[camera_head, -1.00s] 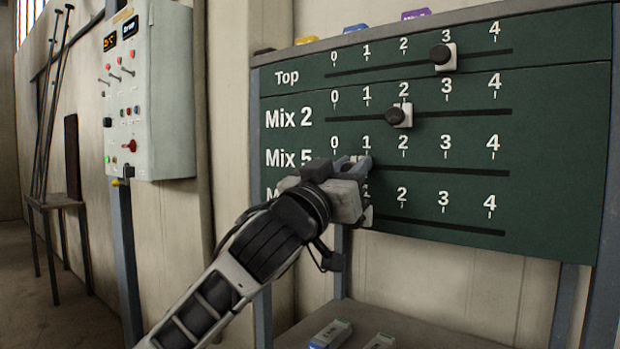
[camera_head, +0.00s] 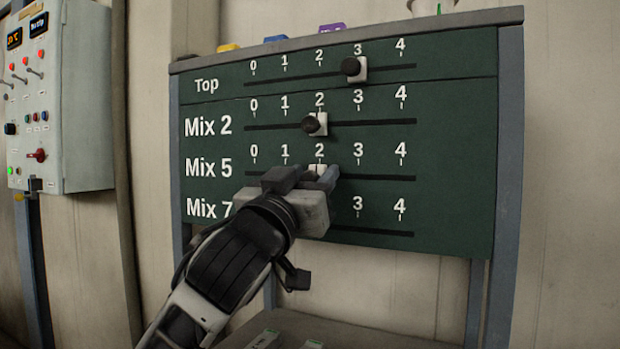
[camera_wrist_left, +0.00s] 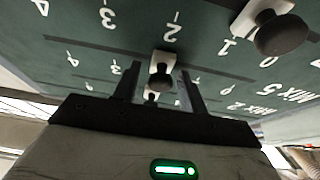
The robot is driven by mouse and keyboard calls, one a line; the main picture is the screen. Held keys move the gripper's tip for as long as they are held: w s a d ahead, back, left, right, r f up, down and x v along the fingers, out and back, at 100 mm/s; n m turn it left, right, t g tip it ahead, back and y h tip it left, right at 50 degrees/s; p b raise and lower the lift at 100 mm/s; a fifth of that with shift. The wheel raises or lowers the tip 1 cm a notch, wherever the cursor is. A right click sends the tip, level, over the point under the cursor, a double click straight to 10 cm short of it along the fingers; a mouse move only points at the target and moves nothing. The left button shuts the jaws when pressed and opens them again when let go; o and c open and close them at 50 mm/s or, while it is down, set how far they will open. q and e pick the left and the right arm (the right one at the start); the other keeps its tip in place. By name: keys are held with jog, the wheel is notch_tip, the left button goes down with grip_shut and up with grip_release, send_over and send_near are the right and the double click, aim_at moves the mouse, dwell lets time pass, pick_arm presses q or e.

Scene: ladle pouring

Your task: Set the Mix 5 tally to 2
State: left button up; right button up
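The dark green tally board (camera_head: 450,150) has rows Top, Mix 2, Mix 5 and Mix 7. The white Mix 5 slider (camera_head: 318,169) stands under its 2 in the head view, partly hidden by my left gripper (camera_head: 305,176). In the left wrist view, which is upside down, its dark knob (camera_wrist_left: 160,76) sits between the two fingers of my left gripper (camera_wrist_left: 158,82). Gaps show on both sides of the knob, so the gripper is open around it. My right gripper is out of view.
The Top slider (camera_head: 352,67) is at 3 and the Mix 2 slider (camera_head: 314,124) at 2. The Mix 7 knob (camera_wrist_left: 282,34) shows in the wrist view, near 1. A control box (camera_head: 75,110) hangs at left. A shelf (camera_head: 370,332) lies below.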

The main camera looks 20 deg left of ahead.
pick_arm(q)
jog(key=b+v, duration=1.4)
jog(key=v, duration=0.2)
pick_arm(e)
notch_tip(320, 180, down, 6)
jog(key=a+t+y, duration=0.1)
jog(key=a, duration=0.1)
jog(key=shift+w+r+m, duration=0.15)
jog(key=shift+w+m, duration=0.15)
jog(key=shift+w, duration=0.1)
